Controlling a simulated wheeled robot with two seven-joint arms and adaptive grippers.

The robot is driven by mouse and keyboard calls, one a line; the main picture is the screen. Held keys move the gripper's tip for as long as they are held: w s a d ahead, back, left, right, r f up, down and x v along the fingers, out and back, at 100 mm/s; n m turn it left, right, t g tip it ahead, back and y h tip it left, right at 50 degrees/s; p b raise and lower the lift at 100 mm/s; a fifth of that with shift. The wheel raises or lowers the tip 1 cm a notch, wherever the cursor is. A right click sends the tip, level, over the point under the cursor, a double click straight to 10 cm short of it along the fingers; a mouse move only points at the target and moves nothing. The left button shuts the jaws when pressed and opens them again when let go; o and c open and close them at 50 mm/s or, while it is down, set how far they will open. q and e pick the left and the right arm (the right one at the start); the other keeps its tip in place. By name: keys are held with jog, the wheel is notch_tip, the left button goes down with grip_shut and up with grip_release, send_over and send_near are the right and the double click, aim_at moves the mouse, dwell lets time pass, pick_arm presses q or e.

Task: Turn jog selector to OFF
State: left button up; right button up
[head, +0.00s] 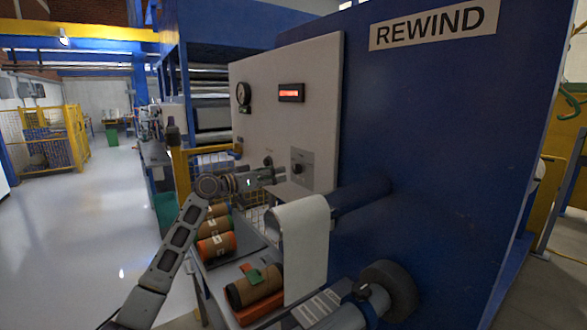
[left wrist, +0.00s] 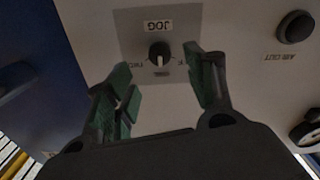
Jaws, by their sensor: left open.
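The jog selector (left wrist: 159,53) is a small black round knob on a grey plate marked JOG. A pale mark on it points to the bottom of the left wrist view. Small legends sit left, right and below it; they are hard to read and the right one is partly hidden by a finger. The selector also shows in the head view (head: 297,168), small on the control panel. My left gripper (left wrist: 162,82) is open, its green-padded fingers below and either side of the knob in the picture, with nothing between them. It also reaches toward the panel in the head view (head: 268,177). My right gripper is not in view.
The pale control panel (head: 318,115) carries a gauge (head: 243,93) and a lit red display (head: 291,93). A black AIR OUT knob (left wrist: 295,27) is beside the jog plate. A blue REWIND wall (head: 450,150) stands right. Brown rolls (head: 217,246) lie below my left arm.

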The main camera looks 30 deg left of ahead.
aim_at(294, 170)
pick_arm(q)
jog(key=shift+p+x, duration=0.9)
jog(key=shift+x, duration=0.75)
jog(key=shift+w+d+r+p, duration=0.2)
jog(key=shift+w+p, duration=0.15)
jog(key=shift+w, duration=0.35)
jog(key=shift+p+x, duration=0.5)
jog(key=shift+x, duration=0.6)
jog(key=shift+w+d, duration=0.1)
jog(key=shift+w, duration=0.1)
jog(key=shift+w+d+f, duration=0.15)
jog(key=shift+w+d, duration=0.05)
jog(key=shift+w, duration=0.15)
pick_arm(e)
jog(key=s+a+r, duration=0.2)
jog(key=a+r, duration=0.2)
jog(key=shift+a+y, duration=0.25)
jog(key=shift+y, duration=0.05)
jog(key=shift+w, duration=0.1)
pick_arm(q)
jog(key=c, duration=1)
